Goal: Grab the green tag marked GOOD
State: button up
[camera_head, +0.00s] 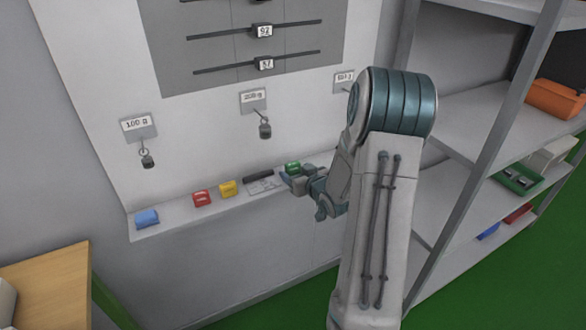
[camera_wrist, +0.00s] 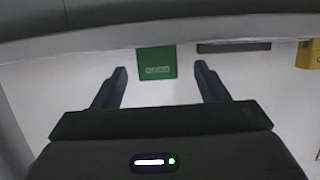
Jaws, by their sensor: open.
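The green tag (camera_head: 292,168) stands on the narrow ledge below the wall board, at the right end of a row of small items. In the wrist view the green tag (camera_wrist: 157,62) is a small upright block with a pale label whose letters are too small to read surely. My gripper (camera_head: 292,181) is close to the tag at the ledge and partly hides it in the head view. In the wrist view my gripper (camera_wrist: 161,72) has its two fingers spread apart, with the tag centred between and just beyond the tips. Nothing is held.
Yellow (camera_head: 227,188), red (camera_head: 201,198) and blue (camera_head: 147,218) blocks stand along the ledge (camera_head: 175,222) to the left. A black bar (camera_head: 258,176) and a white card (camera_head: 262,186) lie beside the green tag. Weights hang above. A grey shelf rack (camera_head: 455,195) stands at right.

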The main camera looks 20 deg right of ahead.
aim_at(290, 164)
jog(key=shift+r+p+x, duration=0.15)
jog(key=shift+p+x, duration=0.1)
jog(key=shift+x, duration=1.2)
jog(key=shift+r+p+x, duration=0.15)
jog(key=shift+p+x, duration=0.05)
jog(key=shift+x, duration=1.25)
jog(key=shift+w+d, duration=0.1)
jog(key=shift+d, duration=0.05)
jog(key=c, duration=1.1)
